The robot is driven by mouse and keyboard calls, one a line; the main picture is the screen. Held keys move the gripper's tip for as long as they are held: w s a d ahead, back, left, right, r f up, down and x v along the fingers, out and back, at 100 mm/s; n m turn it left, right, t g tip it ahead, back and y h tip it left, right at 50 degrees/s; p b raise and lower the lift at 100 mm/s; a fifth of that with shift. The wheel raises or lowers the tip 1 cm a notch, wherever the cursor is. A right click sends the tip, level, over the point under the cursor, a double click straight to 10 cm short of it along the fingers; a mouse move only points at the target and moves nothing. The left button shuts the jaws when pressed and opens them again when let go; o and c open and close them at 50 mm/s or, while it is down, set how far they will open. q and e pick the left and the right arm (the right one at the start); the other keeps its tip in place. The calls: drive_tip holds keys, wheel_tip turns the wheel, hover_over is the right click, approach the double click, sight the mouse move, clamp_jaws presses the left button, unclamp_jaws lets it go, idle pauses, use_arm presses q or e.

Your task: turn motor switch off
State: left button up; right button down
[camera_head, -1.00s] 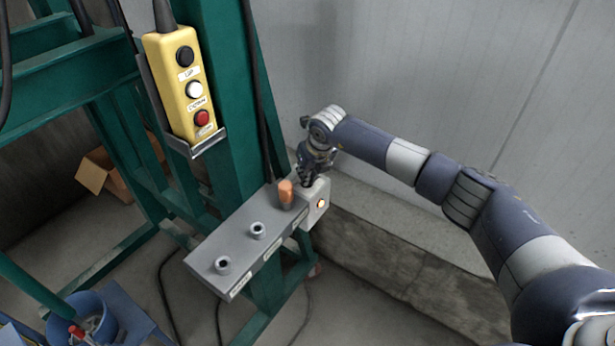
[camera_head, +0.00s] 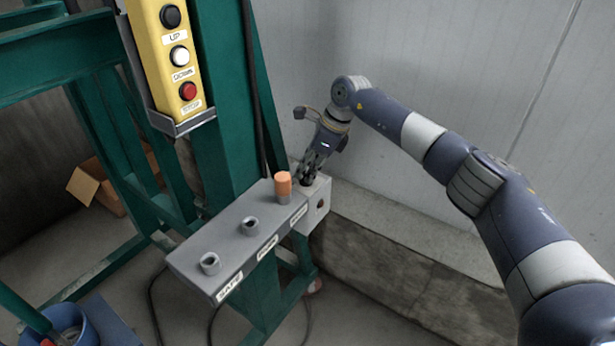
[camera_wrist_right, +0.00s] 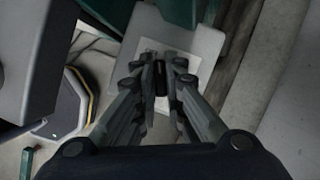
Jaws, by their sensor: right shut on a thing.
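The grey switch box (camera_head: 240,237) is mounted on the green frame, with a light grey switch unit (camera_head: 316,204) at its far right end. My right gripper (camera_head: 306,181) points down onto the top of that unit. In the right wrist view, my right gripper (camera_wrist_right: 163,78) is shut on a small dark switch knob (camera_wrist_right: 161,82), above a whitish plate. In the head view the fingers mostly hide the knob. The indicator lamp (camera_head: 320,205) on the unit's front face looks dark. My left gripper is not in view.
An orange-topped peg (camera_head: 283,187) stands on the box close beside my right gripper. Two empty round sockets and a SAFE label lie to its left. A yellow pendant (camera_head: 167,60) with UP, DOWN and STOP buttons hangs on the green post (camera_head: 223,150). A wall is behind.

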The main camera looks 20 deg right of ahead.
drive_tip(key=shift+s+f+n+g+b, duration=0.1)
drive_tip(key=shift+f+n+g+b, duration=0.15)
drive_tip(key=shift+n, duration=0.3)
drive_tip(key=shift+s+f+n+g+b, duration=0.15)
drive_tip(key=shift+n+g+b, duration=0.15)
drive_tip(key=shift+n, duration=0.25)
drive_tip(key=c, duration=1.7)
unclamp_jaws()
drive_tip(key=shift+w+r, duration=0.1)
drive_tip(key=shift+w, duration=0.1)
drive_tip(key=shift+d+r, duration=0.1)
drive_tip(key=shift+r, duration=0.15)
drive_tip(key=v, duration=1.1)
drive_tip(key=shift+d+r, duration=0.15)
drive_tip(key=shift+r, duration=0.15)
